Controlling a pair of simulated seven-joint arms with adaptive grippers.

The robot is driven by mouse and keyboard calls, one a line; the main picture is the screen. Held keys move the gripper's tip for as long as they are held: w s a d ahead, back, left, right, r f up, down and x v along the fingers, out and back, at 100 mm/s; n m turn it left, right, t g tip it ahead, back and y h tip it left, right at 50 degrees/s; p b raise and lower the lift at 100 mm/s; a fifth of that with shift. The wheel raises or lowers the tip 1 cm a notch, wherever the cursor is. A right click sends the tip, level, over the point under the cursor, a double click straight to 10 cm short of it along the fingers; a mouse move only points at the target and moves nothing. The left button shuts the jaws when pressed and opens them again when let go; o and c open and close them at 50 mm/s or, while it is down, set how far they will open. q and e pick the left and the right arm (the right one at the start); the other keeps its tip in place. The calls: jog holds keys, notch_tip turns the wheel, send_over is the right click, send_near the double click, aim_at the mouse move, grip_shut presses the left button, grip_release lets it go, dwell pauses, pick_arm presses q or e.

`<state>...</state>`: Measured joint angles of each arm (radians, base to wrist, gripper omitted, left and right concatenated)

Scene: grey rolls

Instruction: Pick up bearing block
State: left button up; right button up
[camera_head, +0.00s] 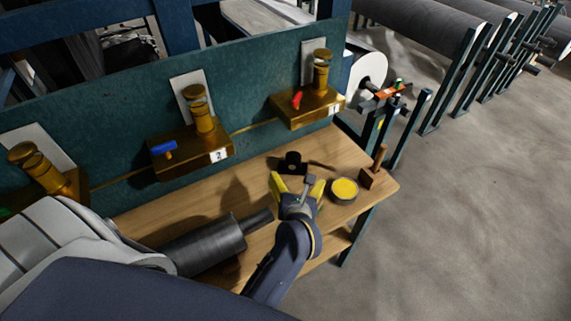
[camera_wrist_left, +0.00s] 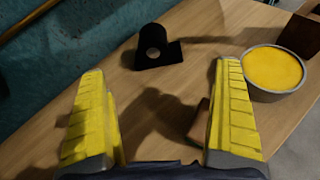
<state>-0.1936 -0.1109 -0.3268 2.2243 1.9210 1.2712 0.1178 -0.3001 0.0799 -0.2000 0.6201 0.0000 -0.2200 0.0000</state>
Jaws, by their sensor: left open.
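The bearing block (camera_head: 292,163) is a small black block with a round hole, standing on the wooden bench near the teal back panel. In the left wrist view, the bearing block (camera_wrist_left: 155,48) stands upright beyond the fingertips, around the middle of the gap between them. My left gripper (camera_head: 297,184) has yellow fingers spread wide with nothing between them. It is apart from the block, on the near side of it. The fingers also show in the left wrist view (camera_wrist_left: 160,72). My right gripper is not in view.
A tin with yellow contents (camera_head: 343,190) stands right of the gripper, and a brown wooden-handled tool (camera_head: 372,175) beyond it. A grey roll (camera_head: 205,247) lies at the left. Brass units (camera_head: 195,150) are along the panel. A brown item (camera_wrist_left: 200,120) is partly hidden by the right-hand finger.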

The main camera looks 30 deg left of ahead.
aim_at(297, 168)
pick_arm(q)
jog(key=shift+x, duration=5.35)
jog(key=shift+f, duration=0.15)
jog(key=shift+s+d+f, duration=0.1)
jog(key=shift+d+f, duration=0.05)
grip_shut()
